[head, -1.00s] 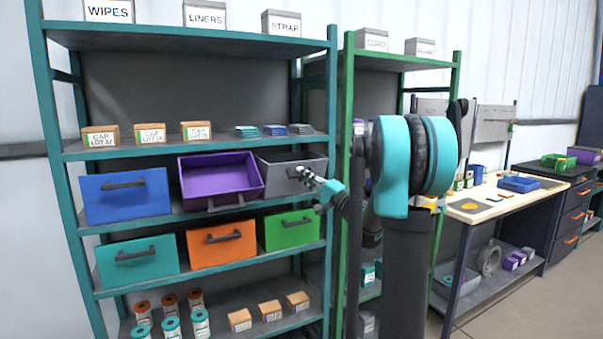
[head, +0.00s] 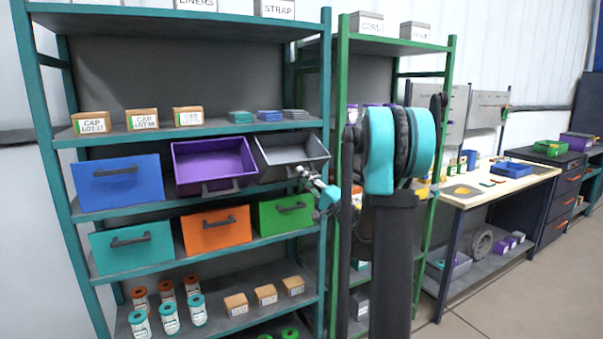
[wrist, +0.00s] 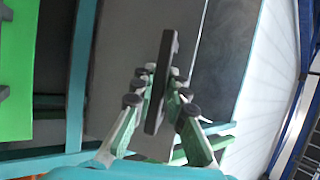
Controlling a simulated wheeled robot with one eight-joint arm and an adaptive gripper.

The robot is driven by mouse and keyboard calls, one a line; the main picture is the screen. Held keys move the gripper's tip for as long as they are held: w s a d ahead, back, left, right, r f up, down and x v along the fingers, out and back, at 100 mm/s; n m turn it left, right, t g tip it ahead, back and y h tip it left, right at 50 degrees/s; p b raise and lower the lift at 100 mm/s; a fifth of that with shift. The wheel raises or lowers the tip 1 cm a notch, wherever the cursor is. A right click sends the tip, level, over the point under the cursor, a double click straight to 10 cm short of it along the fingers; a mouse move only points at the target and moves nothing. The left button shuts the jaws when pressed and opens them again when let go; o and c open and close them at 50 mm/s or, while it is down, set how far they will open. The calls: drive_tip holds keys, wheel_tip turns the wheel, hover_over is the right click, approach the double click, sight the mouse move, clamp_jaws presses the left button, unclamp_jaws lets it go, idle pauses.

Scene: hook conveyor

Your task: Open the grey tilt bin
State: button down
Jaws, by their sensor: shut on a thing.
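The grey tilt bin (head: 288,149) is at the right end of the bin row on the teal shelf rack. It is tilted forward with its inside showing in the head view. My gripper (head: 310,177) is at the right part of its front. In the wrist view the bin's grey front (wrist: 125,70) fills the middle, and its dark handle (wrist: 164,85) runs between the fingers of my gripper (wrist: 160,92). The fingers are shut on the handle from both sides. In the head view the gripper and arm hide part of the bin's front and the handle.
The purple bin (head: 212,163) beside it is also tilted open. The blue bin (head: 118,181) is closed. Teal, orange and green (head: 284,213) bins are on the shelf below. The rack's teal upright (head: 325,90) stands close to my arm. A workbench (head: 490,187) is at the right.

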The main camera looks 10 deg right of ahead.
drive_tip(key=shift+s+f, duration=0.1)
drive_tip(key=shift+f, duration=0.4)
idle(0.3)
drive_tip(key=c, duration=1.6)
unclamp_jaws()
drive_tip(key=shift+o, duration=0.2)
drive_tip(key=v, duration=1.2)
